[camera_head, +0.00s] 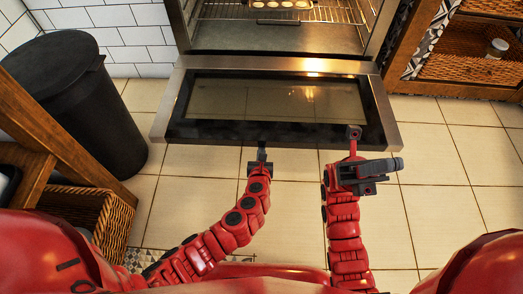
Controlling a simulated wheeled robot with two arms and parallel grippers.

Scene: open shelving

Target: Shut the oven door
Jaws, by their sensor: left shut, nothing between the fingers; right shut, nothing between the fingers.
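The oven (275,40) stands at the top middle, its cavity open and lit. Its door (275,100) is folded down and open, with a steel frame and a dark glass window facing up. My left gripper (262,150) is shut and empty near the front edge of the door, left of its right half. My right gripper (354,132) is shut and empty at the door's front right part. I cannot tell whether either gripper touches the door.
A tray of round items (282,5) sits on the oven rack. A black bin (75,100) stands left of the door. A wooden shelf with a wicker basket (85,212) is at lower left. Wooden shelving (455,88) is at right. Tiled floor (440,170) is clear right of my arms.

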